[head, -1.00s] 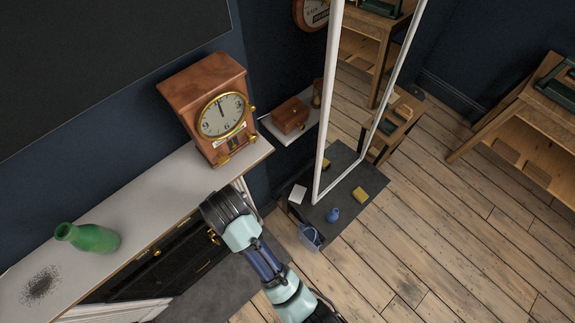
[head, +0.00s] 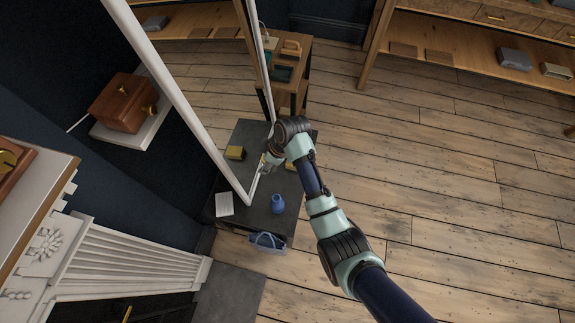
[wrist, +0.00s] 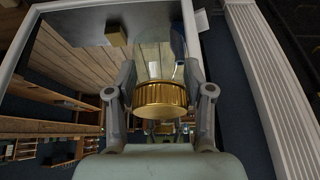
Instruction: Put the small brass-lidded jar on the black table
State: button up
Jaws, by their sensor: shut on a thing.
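The small jar with a ribbed brass lid (wrist: 162,98) is between the fingers of my gripper (wrist: 160,80) in the wrist view. My gripper is shut on it, with the lid toward the wrist. In the head view my gripper (head: 268,163) is over the black table (head: 250,222), close to the mirror's lower edge. The jar is too small to make out clearly there. I cannot tell whether it touches the table.
A tall white-framed mirror (head: 196,128) stands at the table and reflects the room. A blue vase (head: 278,204), a white card (head: 224,204) and a yellow block (head: 291,165) are on the table. A blue basket (head: 267,240) is at its front edge. The front table surface is partly clear.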

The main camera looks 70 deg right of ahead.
jog(key=s+d+f+b, duration=0.1)
jog(key=d+f, duration=0.1)
jog(key=s+d+f+b, duration=0.1)
jog(key=s+f+b, duration=0.1)
jog(key=f, duration=0.1)
jog(key=s+d+f+b, duration=0.1)
jog(key=d+f, duration=0.1)
jog(key=f, duration=0.1)
jog(key=shift+s+d+f+b, duration=0.1)
jog(key=shift+s+d+b, duration=0.2)
jog(key=shift+s+d, duration=0.1)
jog(key=f+b, duration=0.3)
jog(key=f, duration=0.4)
jog(key=f+b, duration=0.4)
jog(key=f, duration=0.2)
jog(key=f+b, duration=0.4)
jog(key=f, duration=0.3)
jog(key=shift+s+d+f, duration=0.2)
jog(key=shift+d+f, duration=0.05)
jog(key=shift+f, duration=0.05)
jog(key=o, duration=1.2)
jog(key=p+v, duration=0.7)
jog(key=v, duration=0.5)
jog(key=shift+s+r, duration=0.15)
jog(key=shift+s, duration=0.05)
